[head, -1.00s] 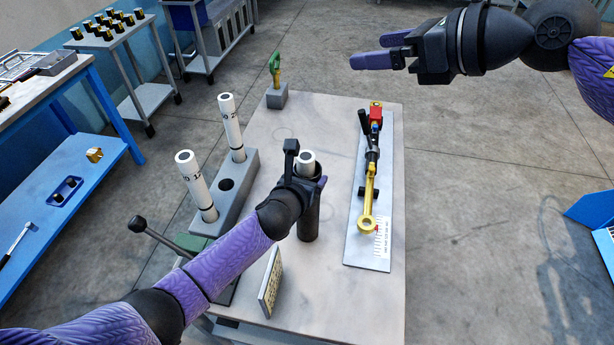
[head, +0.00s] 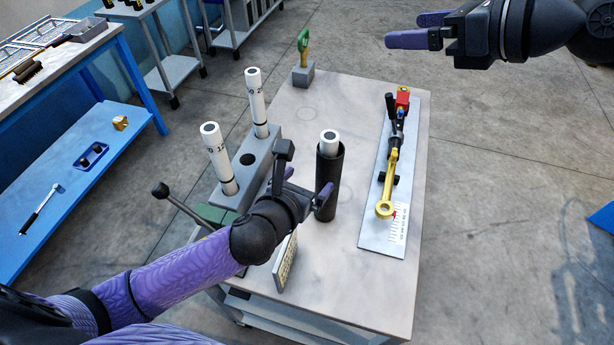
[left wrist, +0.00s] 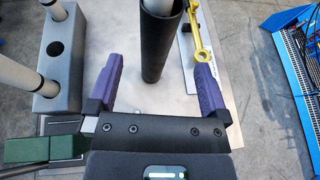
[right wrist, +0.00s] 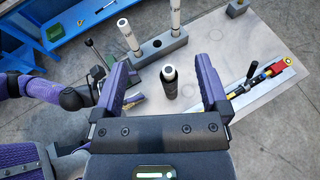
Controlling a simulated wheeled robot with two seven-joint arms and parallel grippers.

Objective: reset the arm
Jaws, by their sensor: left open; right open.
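My left gripper (head: 303,190) is open beside a black cylinder (head: 326,185) that stands upright on the table with a white tube (head: 330,143) inside it. In the left wrist view, the cylinder (left wrist: 158,50) stands beyond and between the two spread purple fingers (left wrist: 158,88), apart from them. My right gripper (head: 420,30) is open and empty, in the air past the table's right side. In the right wrist view its fingers (right wrist: 167,85) are spread, with the cylinder (right wrist: 169,82) far below between them.
A grey block (head: 247,170) holds two white numbered tubes and has an empty hole between them. A plate (head: 383,238) with a yellow ring-ended tool (head: 390,180) lies at right. A lever (head: 180,203), an upright panel (head: 284,263) and a green-handled item (head: 303,45) also stand on the table (head: 345,290).

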